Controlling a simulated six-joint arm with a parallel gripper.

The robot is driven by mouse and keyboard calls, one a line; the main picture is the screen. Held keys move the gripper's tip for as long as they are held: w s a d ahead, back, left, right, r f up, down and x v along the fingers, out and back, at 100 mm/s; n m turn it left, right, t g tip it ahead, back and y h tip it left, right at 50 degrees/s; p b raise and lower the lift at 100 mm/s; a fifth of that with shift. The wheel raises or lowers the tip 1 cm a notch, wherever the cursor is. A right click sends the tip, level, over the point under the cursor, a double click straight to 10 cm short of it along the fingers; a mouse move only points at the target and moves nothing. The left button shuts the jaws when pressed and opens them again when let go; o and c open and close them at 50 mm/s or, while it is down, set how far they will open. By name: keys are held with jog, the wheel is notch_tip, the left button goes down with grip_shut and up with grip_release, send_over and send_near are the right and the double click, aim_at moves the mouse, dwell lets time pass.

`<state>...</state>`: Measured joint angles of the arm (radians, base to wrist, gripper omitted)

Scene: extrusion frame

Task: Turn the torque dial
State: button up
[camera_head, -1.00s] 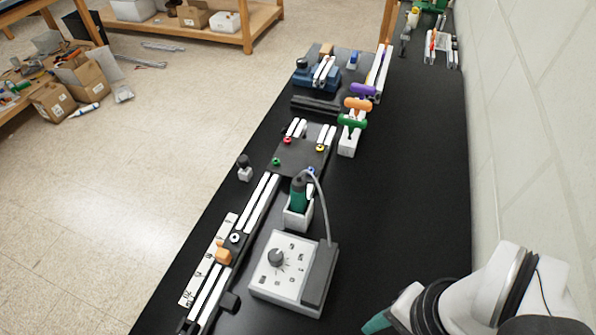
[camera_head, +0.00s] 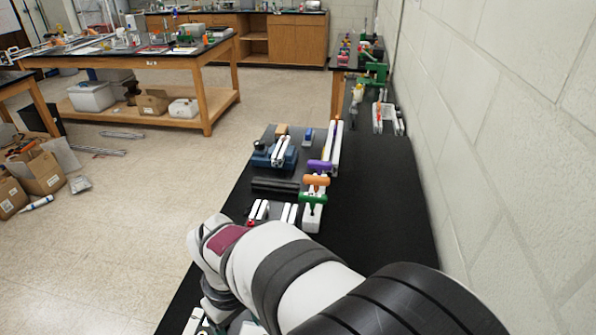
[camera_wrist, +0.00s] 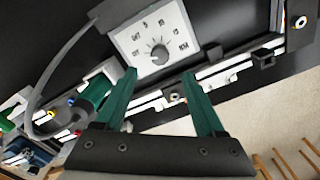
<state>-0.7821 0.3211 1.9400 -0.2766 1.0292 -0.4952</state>
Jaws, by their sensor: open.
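The torque dial (camera_wrist: 159,54) is a round dark grey knob on the white face of a control box (camera_wrist: 142,32), with printed marks around it. It shows in the upper middle of the wrist view. My gripper (camera_wrist: 160,73) has two green fingers, spread open, with nothing between them. The fingertips lie to either side of and just below the knob in the picture. I cannot tell how far above the box they are. In the head view my arm hides the dial, the box and the gripper.
White rails lie beyond the right finger. In the head view, green (camera_head: 313,199) and orange (camera_head: 316,180) handles and a blue vise (camera_head: 273,155) stand further along the black bench.

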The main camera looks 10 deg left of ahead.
notch_tip(320, 180, down, 9)
jog(key=shift+r, duration=0.1)
grip_shut()
dwell(0.3)
